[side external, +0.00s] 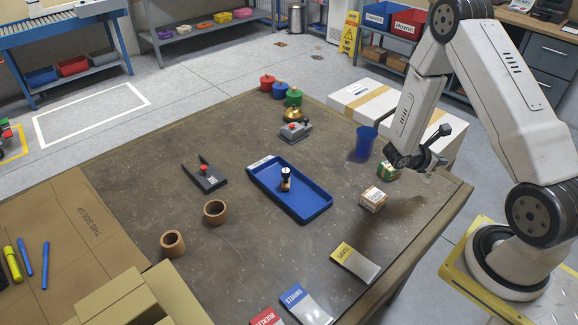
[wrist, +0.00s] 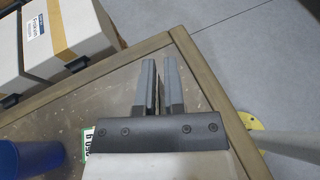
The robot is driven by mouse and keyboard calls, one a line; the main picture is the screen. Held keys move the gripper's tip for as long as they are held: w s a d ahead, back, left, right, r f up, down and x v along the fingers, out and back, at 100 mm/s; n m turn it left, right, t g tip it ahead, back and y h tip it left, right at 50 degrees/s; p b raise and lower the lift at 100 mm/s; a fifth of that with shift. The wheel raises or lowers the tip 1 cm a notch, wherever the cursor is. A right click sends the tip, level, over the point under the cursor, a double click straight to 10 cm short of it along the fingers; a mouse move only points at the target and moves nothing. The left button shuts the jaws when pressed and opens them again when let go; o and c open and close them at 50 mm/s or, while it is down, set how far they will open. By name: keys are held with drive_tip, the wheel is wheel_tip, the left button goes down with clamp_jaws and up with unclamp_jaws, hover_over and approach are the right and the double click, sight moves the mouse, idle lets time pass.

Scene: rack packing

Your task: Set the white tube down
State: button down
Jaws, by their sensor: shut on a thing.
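My gripper (side external: 424,162) is low over the right part of the brown table, beside a small green box (side external: 388,172). In the wrist view its two grey fingers (wrist: 160,78) stand close together with a narrow gap. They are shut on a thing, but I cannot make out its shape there. No white tube shows clearly in either view; the gripper hides the space around its tips. A corner of the green box (wrist: 88,140) shows left of the gripper in the wrist view.
A blue cup (side external: 366,142) and a cardboard box (side external: 373,199) stand near my gripper. Label plates (side external: 354,262) lie along the front edge. The table right of the tray has bare room.

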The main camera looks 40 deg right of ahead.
drive_tip(key=shift+f, duration=1)
drive_tip(key=shift+f, duration=1.75)
drive_tip(key=shift+f, duration=0.15)
drive_tip(key=c, duration=0.7)
unclamp_jaws()
drive_tip(key=shift+v, duration=6.05)
